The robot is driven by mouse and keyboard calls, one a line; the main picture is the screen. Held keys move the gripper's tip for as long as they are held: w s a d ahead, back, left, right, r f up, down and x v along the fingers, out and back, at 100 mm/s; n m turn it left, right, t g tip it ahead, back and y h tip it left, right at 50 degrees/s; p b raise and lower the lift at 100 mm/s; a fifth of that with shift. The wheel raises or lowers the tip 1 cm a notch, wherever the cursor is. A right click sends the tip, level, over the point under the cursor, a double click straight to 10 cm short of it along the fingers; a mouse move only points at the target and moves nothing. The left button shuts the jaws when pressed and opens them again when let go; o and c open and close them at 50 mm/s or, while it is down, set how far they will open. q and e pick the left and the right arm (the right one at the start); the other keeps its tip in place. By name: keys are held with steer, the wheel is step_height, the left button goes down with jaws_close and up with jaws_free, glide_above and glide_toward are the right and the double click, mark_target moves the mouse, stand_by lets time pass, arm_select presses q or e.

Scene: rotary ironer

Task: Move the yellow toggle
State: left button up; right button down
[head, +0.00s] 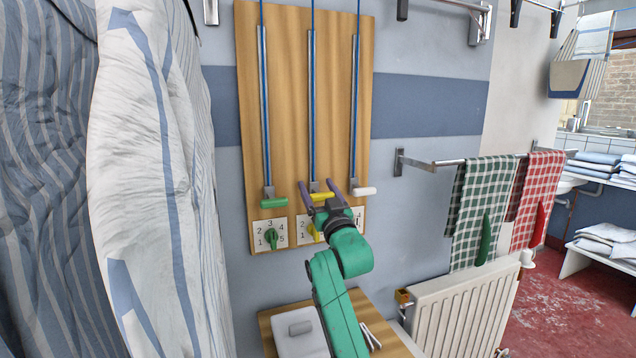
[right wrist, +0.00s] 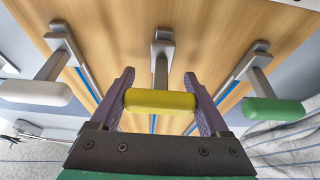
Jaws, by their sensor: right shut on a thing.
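The yellow toggle (head: 322,196) is a short bar handle at the foot of the middle metal rail on the wooden board. It also shows in the right wrist view (right wrist: 160,102). My right gripper (head: 319,190) has one purple finger at each end of the yellow bar and is shut on it; the gripper also shows in the right wrist view (right wrist: 162,95). My green right arm comes up from below and hides part of the board's lower edge. My left gripper is not in view.
A green handle (head: 274,203) and a white handle (head: 363,191) flank the yellow one. Numbered dials sit below, with a green knob (head: 272,238) and a yellow knob (head: 314,231). Striped cloth (head: 150,190) hangs close on the left. A radiator (head: 465,308) and checked towels (head: 482,205) are right.

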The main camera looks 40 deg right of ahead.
steer(key=shift+w+f, duration=0.1)
steer(key=shift+f, duration=0.3)
steer(key=shift+f, duration=0.1)
jaws_free()
steer(key=shift+r, duration=0.2)
steer(key=b+v, duration=0.4)
steer(key=v, duration=1.1)
steer(key=shift+w, duration=0.15)
